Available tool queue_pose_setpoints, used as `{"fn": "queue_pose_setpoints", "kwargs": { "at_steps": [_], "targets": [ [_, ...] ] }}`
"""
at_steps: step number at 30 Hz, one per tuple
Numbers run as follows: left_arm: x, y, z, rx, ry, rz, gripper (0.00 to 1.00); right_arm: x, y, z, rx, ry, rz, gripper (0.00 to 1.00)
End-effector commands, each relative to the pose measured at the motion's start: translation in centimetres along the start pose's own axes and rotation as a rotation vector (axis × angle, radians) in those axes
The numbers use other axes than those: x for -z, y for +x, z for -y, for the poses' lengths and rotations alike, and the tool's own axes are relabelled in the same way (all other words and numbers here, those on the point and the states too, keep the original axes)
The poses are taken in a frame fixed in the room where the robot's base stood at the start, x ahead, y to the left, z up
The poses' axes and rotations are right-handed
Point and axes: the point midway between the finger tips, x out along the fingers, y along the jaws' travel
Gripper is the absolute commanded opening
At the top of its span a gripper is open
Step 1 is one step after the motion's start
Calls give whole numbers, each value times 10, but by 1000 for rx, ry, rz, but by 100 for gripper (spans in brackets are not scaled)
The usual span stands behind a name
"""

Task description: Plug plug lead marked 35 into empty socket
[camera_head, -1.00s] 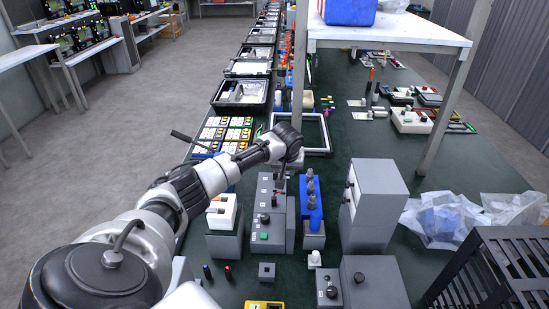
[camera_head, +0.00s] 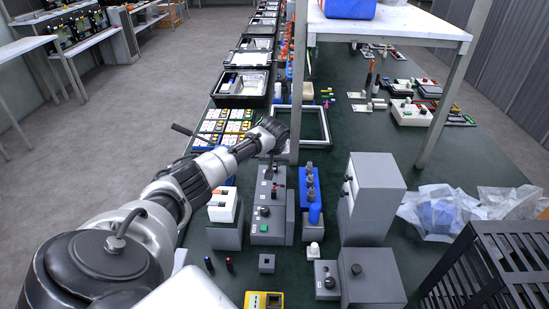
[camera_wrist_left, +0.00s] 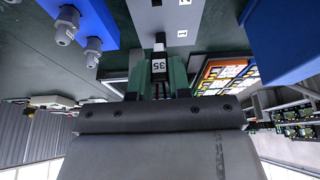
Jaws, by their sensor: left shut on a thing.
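My left gripper (camera_wrist_left: 158,80) is shut on the plug lead marked 35 (camera_wrist_left: 159,66), a dark plug with a white label between two greenish fingers. Its dark tip points toward a grey panel (camera_wrist_left: 200,20) with labels 1 and 2. A small dark hole shows at the panel's top edge in the left wrist view; I cannot tell whether the tip touches the panel. In the head view, my left gripper (camera_head: 271,164) is over the upper end of the grey control box (camera_head: 267,212), and the wrist hides much of that end. My right gripper is not in view.
A blue block with grey connectors (camera_head: 310,205) stands right of the control box, and a tall grey cabinet (camera_head: 372,200) beyond it. A white-topped grey unit (camera_head: 225,232) stands left. A table leg (camera_head: 297,80) rises behind the wrist. Small loose pieces lie in front.

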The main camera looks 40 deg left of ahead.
Motion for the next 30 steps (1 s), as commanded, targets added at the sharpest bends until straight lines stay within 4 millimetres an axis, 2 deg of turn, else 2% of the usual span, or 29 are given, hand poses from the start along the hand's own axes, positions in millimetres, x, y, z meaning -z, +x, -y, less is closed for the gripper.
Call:
{"fn": "queue_pose_setpoints", "kwargs": {
  "at_steps": [1,6,15,30],
  "targets": [
    [-4,8,-1,0,1,2,0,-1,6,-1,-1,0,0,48],
    [-10,24,0,0,0,2,0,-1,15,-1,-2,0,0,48],
    [-20,46,-1,0,0,1,0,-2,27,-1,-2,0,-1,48],
    [-21,49,0,0,1,0,0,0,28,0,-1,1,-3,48]
  ]
}}
